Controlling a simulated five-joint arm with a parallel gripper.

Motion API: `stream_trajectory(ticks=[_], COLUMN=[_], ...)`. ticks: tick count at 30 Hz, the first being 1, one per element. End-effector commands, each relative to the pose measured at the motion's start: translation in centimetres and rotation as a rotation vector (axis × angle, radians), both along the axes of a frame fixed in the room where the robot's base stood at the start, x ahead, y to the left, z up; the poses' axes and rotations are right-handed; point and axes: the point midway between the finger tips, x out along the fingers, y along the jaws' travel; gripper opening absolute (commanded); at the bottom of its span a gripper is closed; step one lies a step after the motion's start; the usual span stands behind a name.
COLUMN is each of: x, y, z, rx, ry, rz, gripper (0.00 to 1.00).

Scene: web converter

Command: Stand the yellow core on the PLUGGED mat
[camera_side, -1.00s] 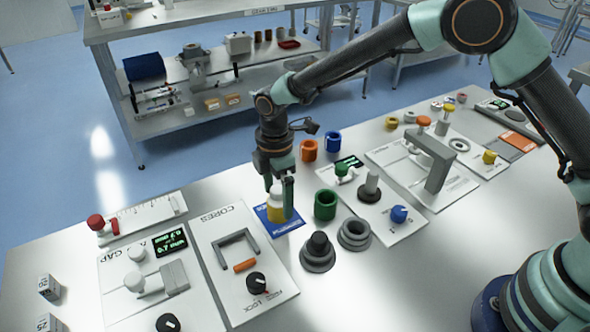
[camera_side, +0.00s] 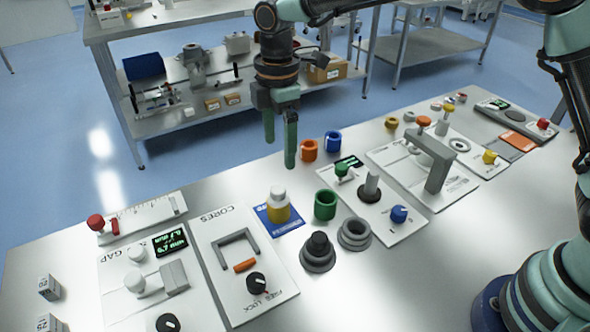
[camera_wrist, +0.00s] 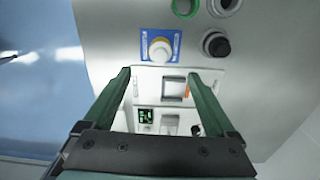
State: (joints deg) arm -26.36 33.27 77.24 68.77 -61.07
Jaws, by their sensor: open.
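The yellow core (camera_side: 278,211) stands upright on the blue mat (camera_side: 266,217), with a pale plug or cap showing at its top. The wrist view shows the yellow core (camera_wrist: 160,50) from above on the blue mat (camera_wrist: 145,36). The mat's lettering is too small to read. My gripper (camera_side: 279,153) is open and empty, its fingers pointing down, raised above and behind the core and clear of it. In the wrist view my gripper's fingers (camera_wrist: 163,75) are spread wide with nothing between them.
A green core (camera_side: 325,204) stands to the right of the mat. Orange (camera_side: 309,150) and blue (camera_side: 333,141) cores stand behind. Dark and grey stacked rings (camera_side: 318,252) are in front. The CORES panel (camera_side: 225,225) lies left of the mat, with a grey bracket and a knob.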

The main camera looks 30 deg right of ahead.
Motion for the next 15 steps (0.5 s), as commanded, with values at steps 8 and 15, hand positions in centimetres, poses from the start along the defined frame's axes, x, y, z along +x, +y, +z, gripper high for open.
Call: stream_trajectory(ticks=[8,15], x=[-2.2,-6.5], y=[-7.1,-13.6], z=[6.0,9.3], rx=[0.068,0.155], ry=[-0.110,-0.211], rz=[-0.386,-0.781], gripper=[0.91,0.91])
